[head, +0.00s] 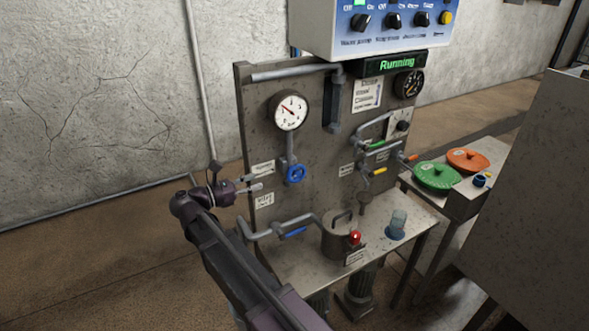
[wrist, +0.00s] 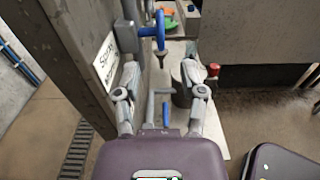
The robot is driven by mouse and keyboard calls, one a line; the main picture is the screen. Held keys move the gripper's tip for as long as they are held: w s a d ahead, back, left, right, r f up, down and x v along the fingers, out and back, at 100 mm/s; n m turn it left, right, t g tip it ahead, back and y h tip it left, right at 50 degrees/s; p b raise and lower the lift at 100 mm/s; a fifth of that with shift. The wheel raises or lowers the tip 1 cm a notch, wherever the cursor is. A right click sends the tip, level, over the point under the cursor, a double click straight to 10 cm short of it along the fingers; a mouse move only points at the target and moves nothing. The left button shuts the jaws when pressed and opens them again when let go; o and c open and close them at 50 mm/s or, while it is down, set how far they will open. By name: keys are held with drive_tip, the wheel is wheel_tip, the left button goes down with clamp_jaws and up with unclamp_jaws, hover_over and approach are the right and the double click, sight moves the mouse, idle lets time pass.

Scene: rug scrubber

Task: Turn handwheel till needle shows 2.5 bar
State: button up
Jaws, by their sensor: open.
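The blue handwheel (head: 296,173) sits on a grey pipe on the upright panel, below a round white gauge (head: 291,111). The gauge has a red needle pointing to the upper left; its numbers are too small to read. My gripper (head: 252,183) is open and empty, just left of the handwheel and apart from it. In the wrist view the handwheel (wrist: 160,31) shows edge-on ahead of my gripper (wrist: 163,85), beyond the fingertips. Nothing is between the fingers at their tips.
The panel (head: 262,100) also bears a dark gauge (head: 408,84), pipes and a blue lever (head: 295,232). Below stand a metal pot (head: 341,239), a red button (head: 354,239) and a glass (head: 397,224). Green (head: 436,175) and orange (head: 468,160) lids lie right. Floor at left is clear.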

sight(289, 171)
drive_tip(key=x, duration=1.3)
drive_tip(key=shift+d, duration=0.15)
clamp_jaws()
